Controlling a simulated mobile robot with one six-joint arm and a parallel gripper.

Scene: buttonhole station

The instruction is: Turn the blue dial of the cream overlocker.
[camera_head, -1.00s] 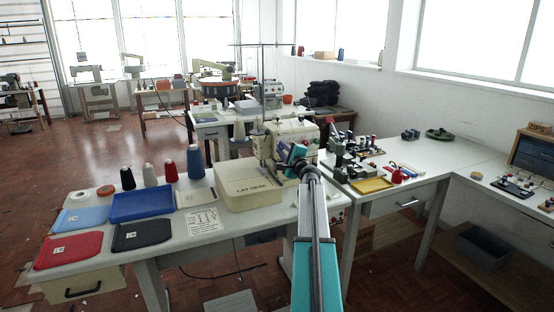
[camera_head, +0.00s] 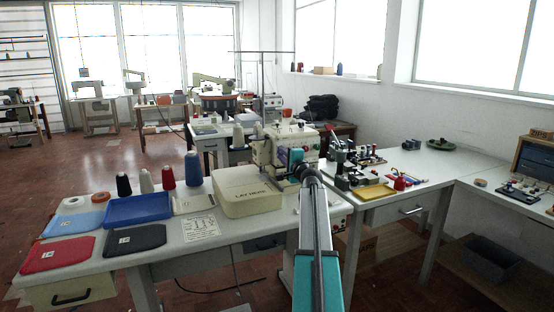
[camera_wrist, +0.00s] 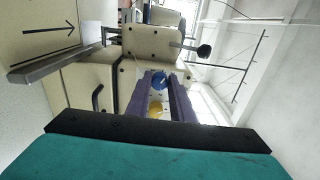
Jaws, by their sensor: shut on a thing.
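The cream overlocker (camera_head: 266,150) stands on the white table, and its cream body also fills the upper left of the wrist view (camera_wrist: 88,85). In the wrist view the blue dial (camera_wrist: 158,80) shows between the two purple fingers of my gripper (camera_wrist: 160,75). My gripper is shut on the blue dial, one finger on each side. A yellow dial (camera_wrist: 155,108) shows between the fingers too, nearer the wrist camera. In the head view my wrist hides the dials and fingertips.
A cream box marked "LAY HERE" (camera_head: 245,199) adjoins the overlocker's left side. A dark lever knob (camera_wrist: 204,51) sticks out beside the machine. Thread cones (camera_head: 193,168) and trays (camera_head: 138,208) occupy the left table. A yellow tray (camera_head: 375,192) lies on the right.

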